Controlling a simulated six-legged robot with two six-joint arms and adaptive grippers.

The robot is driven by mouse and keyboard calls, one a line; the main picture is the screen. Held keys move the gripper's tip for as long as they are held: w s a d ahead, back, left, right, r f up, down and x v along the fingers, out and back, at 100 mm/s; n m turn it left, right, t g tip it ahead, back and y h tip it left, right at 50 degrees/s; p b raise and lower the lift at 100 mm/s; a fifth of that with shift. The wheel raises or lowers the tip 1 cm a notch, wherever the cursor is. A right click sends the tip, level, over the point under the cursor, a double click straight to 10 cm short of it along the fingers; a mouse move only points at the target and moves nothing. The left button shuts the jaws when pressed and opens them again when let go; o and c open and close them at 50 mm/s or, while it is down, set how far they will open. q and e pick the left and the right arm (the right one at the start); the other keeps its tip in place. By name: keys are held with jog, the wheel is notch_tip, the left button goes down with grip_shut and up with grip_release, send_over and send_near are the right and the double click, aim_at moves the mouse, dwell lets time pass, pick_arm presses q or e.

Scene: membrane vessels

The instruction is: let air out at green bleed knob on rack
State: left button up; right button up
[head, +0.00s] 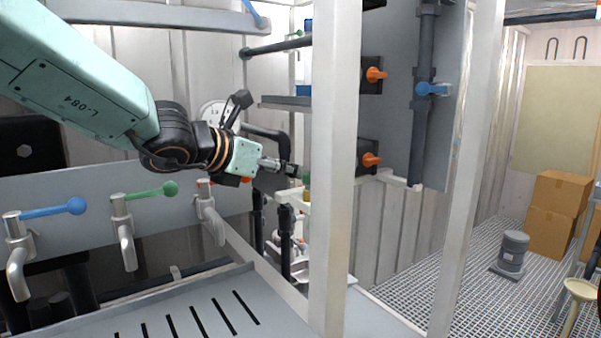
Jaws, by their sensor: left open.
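A small green knob (306,178) shows on the rack behind the white upright, just right of my left gripper's tip. It is small and partly hidden by the gripper and the upright. My left gripper (291,169) reaches in from the left, seen nearly side-on, and points right toward the knob. Its jaws are open and nothing shows held in them. The tip looks close to the knob, but I cannot tell whether they touch. My right gripper is out of view.
White uprights (336,160) stand close right of my gripper. A green-handled tap (150,192) and a blue-handled tap (50,210) stand over the slotted tray (262,326). Orange-handled valves (374,75) sit on the panel behind. Open grating floor lies right, with boxes (555,205).

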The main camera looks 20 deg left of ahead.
aim_at(306, 175)
pick_arm(q)
jog(key=x, duration=0.6)
jog(key=p+x, duration=0.1)
jog(key=x, duration=0.2)
jog(key=shift+w+a+f, duration=0.15)
jog(key=shift+a, duration=0.2)
jog(key=shift+w, duration=0.1)
jog(key=shift+s, duration=0.35)
jog(key=shift+s+r, duration=0.5)
jog(key=shift+s, duration=0.3)
jog(key=shift+w+d+f, duration=0.1)
jog(key=shift+w+f, duration=0.25)
jog(key=shift+w, duration=0.3)
jog(key=shift+w+d+f, duration=0.1)
jog(key=shift+w+f, duration=0.2)
jog(key=shift+w, duration=0.35)
jog(key=c, duration=0.4)
jog(key=shift+c, duration=0.5)
jog(key=shift+s+r, duration=0.3)
jog(key=shift+s, duration=0.25)
jog(key=c, duration=0.3)
jog(key=shift+s+a+r, duration=0.1)
jog(key=shift+s+a, duration=0.05)
jog(key=shift+c, duration=0.8)
grip_shut()
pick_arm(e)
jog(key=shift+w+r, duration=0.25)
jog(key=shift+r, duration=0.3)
